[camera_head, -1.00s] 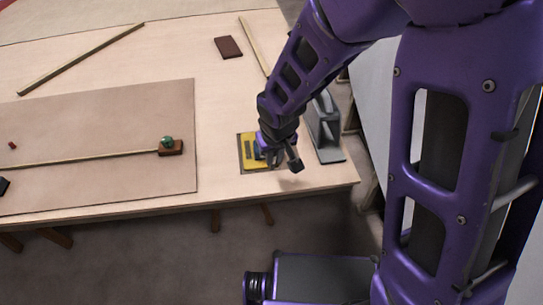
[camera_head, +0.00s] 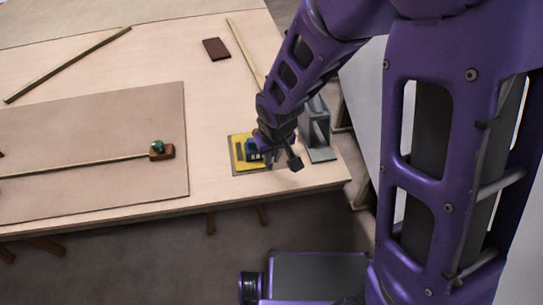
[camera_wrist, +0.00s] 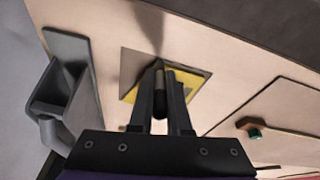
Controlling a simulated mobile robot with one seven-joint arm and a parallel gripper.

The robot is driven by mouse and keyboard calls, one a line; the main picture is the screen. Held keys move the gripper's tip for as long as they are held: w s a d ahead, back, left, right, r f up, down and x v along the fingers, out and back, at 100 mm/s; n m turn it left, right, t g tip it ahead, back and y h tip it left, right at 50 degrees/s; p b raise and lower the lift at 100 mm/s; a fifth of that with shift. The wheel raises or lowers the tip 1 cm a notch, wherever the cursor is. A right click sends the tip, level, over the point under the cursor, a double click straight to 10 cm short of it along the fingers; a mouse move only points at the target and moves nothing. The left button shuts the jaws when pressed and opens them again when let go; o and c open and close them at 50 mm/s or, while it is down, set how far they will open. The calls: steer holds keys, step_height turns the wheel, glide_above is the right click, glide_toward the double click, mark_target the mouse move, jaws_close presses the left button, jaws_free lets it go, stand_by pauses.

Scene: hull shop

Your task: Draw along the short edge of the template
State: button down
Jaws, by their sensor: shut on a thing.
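The yellow template (camera_head: 237,143) lies on a grey-brown sheet near the front right of the table. The template also shows in the wrist view (camera_wrist: 180,78), partly hidden by my fingers, on the sheet (camera_wrist: 132,62). My gripper (camera_head: 265,150) is low over the right side of the template. In the wrist view my gripper (camera_wrist: 163,88) is shut on a dark, round marker-like tool (camera_wrist: 163,78). The tool's tip is hidden, so I cannot tell whether it touches the sheet. No drawn line is clear to me.
A grey metal stand (camera_head: 318,135) is close to the right of my gripper. A large brown board (camera_head: 90,185) with a long strip and a wooden block (camera_head: 162,152) lies to the left. A dark red block (camera_head: 216,49) lies farther back. The table's front edge is near.

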step_height(320, 180, up, 13)
steer(key=p, duration=0.9)
steer(key=shift+p, duration=0.3)
steer(key=shift+f, duration=0.1)
steer(key=shift+s+a+f+b, duration=0.25)
steer(key=shift+a+f+b, duration=0.9)
steer(key=shift+f, duration=0.9)
steer(key=shift+s+a+f+b, duration=0.3)
steer(key=shift+a+f+b, duration=0.85)
steer(key=shift+f, duration=0.9)
steer(key=shift+s+a+f+b, duration=0.25)
steer(key=shift+a+f+b, duration=0.9)
steer(key=shift+f, duration=0.9)
steer(key=shift+f+b, duration=0.4)
steer(key=shift+b, duration=0.4)
steer(key=shift+d, duration=0.2)
steer(key=shift+w+d, duration=0.1)
steer(key=shift+d, duration=0.3)
steer(key=shift+d, duration=0.1)
